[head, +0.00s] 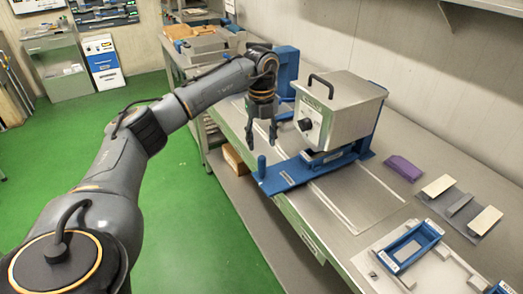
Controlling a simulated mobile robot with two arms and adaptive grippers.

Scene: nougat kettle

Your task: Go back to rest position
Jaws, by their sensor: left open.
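My left arm comes in from the lower left, and its left gripper (261,137) points down with its two fingers apart. Nothing shows between the fingers. The gripper is to the left of a metal box (345,108) with a black handle on top and a dark knob on its front. The box stands on a blue base (296,172) on the workbench. A gap shows between the fingers and the box in this view. My right gripper is not in view.
The grey workbench (358,197) runs along the wall. A purple block (404,168), a blue frame (411,246) and pale blocks (438,186) lie on its right part. Wooden pieces (190,30) are at the far end. The green floor (185,215) on the left is open.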

